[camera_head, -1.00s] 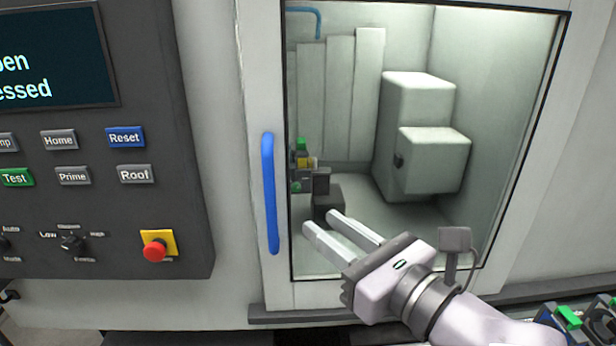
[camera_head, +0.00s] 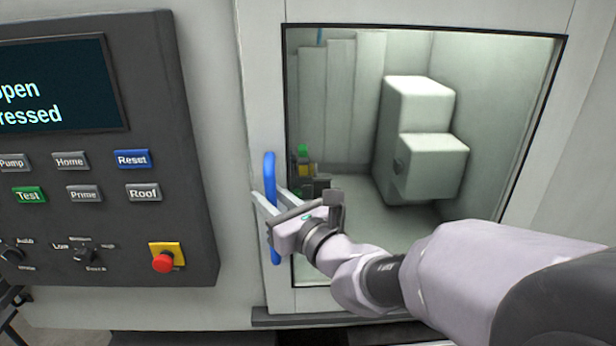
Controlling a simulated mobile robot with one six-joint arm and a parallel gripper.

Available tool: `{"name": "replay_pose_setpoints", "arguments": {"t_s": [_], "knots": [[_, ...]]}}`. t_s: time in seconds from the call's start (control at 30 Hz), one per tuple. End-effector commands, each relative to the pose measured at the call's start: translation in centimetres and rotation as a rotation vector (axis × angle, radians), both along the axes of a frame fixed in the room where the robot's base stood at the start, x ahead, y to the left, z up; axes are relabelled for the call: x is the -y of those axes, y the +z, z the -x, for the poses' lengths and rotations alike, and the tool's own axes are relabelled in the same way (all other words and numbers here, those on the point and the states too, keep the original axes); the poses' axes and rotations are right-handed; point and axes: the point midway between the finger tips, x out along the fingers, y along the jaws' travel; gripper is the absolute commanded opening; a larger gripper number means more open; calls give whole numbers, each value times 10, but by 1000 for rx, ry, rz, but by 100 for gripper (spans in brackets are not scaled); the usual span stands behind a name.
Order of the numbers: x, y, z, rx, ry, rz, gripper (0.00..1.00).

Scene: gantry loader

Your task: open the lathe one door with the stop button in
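The lathe door (camera_head: 262,110) is a pale framed panel with a large window, and it looks closed. Its blue upright bar handle (camera_head: 270,172) is on the door's left side. My gripper (camera_head: 269,194) is at the middle of this handle, its two fingers apart and pointing left, with the bar showing between them. I cannot tell whether either finger touches the bar. The red stop button (camera_head: 163,262) sits on a yellow plate at the panel's lower right. I cannot tell from this view whether it is pressed in.
The dark control panel (camera_head: 205,225) on the left carries a screen (camera_head: 60,85) with partly cut-off text reading "open" and "ressed", labelled buttons and knobs. Behind the window are pale machine blocks (camera_head: 430,165). A ledge (camera_head: 285,318) runs below the door. My arm covers the lower right.

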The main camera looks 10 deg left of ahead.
Motion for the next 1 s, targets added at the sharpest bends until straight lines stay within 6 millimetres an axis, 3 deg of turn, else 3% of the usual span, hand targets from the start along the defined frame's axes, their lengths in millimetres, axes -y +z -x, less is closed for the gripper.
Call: {"name": "replay_pose_setpoints", "arguments": {"t_s": [0.2,0.37,1.0], "knots": [[0,0,0,0,0,0,29],[0,0,0,0,0,0,0],[0,0,0,0,0,0,0]]}}
